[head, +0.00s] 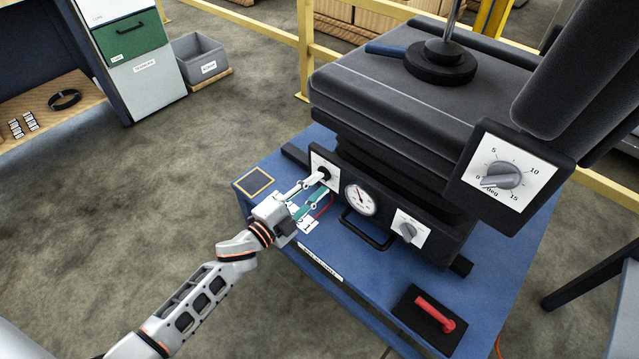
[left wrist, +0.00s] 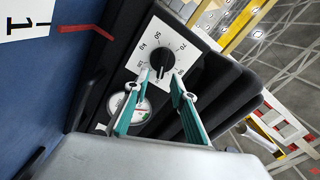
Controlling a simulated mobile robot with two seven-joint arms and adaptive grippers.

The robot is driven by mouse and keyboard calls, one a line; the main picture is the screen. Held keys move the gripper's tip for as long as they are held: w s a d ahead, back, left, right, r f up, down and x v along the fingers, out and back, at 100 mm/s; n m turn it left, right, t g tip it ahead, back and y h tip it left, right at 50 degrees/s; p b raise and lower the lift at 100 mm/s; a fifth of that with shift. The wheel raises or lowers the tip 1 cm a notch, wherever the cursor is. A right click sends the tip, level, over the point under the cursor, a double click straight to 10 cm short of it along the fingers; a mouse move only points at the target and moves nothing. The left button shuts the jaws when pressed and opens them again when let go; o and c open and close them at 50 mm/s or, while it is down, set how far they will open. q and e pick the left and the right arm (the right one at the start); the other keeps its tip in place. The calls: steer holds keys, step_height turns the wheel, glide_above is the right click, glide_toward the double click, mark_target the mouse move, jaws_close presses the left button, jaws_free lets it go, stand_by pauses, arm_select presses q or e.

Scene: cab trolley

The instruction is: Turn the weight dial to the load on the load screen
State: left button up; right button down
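The weight dial (head: 324,173) is a black knob on a white, numbered plate at the left end of the seat base's front panel. It also shows in the left wrist view (left wrist: 162,57), with a light pointer mark toward the gripper; its exact reading is unclear. My left gripper (head: 316,186) has its teal fingers pointed at this dial. In the left wrist view the two fingertips (left wrist: 162,86) stand apart, just short of or beside the knob, with nothing between them. Contact cannot be told. My right gripper is not in view. No load screen can be made out.
A round gauge (head: 360,199) and a smaller grey knob (head: 408,230) sit on the same panel. A black handle (head: 366,232) sticks out below. A degree dial (head: 502,175) is on the seat's side. A red lever (head: 435,313) lies at the blue trolley's (head: 375,297) front right.

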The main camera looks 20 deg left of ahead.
arm_select(q)
steer(key=v, duration=1)
steer(key=shift+s, duration=0.25)
steer(key=shift+a, duration=0.1)
